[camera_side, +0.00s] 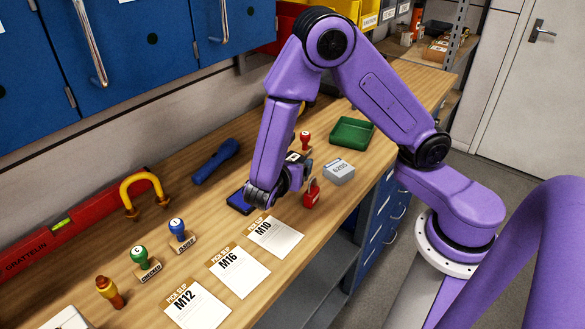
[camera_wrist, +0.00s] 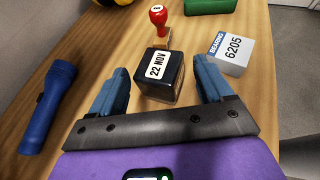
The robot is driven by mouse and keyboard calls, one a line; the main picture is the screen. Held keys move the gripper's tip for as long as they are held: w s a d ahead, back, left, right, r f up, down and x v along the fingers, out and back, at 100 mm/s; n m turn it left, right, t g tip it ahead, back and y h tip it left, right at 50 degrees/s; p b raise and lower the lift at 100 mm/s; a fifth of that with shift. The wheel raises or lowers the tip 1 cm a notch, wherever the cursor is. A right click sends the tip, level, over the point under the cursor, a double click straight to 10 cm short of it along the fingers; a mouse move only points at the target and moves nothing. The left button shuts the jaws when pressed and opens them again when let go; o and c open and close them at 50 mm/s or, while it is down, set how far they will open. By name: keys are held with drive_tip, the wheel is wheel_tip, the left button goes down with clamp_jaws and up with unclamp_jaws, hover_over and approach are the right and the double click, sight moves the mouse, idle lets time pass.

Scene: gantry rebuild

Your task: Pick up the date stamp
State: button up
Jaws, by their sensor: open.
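The date stamp (camera_wrist: 172,88) is a dark block with a white label reading "22 NOV" on its upper face. In the wrist view it stands on the bench between my gripper's two blue fingers (camera_wrist: 160,70), a little beyond their tips. My gripper is open, with a gap showing on each side of the stamp. In the side view my gripper is low over the bench, and the stamp's white label (camera_side: 293,157) shows just behind it. The rest of the stamp is mostly hidden there by my arm.
A red-handled stamp (camera_wrist: 158,15) stands behind, and a bearing box (camera_wrist: 232,54) is close on the right. A blue flashlight (camera_wrist: 50,108) lies left. The side view shows a red padlock (camera_side: 311,193), dark blue pad (camera_side: 238,204), green tray (camera_side: 353,134) and several paper slips (camera_side: 240,272).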

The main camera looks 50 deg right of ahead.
sight(293, 158)
drive_tip(key=shift+x, duration=1.7)
drive_tip(key=c, duration=0.8)
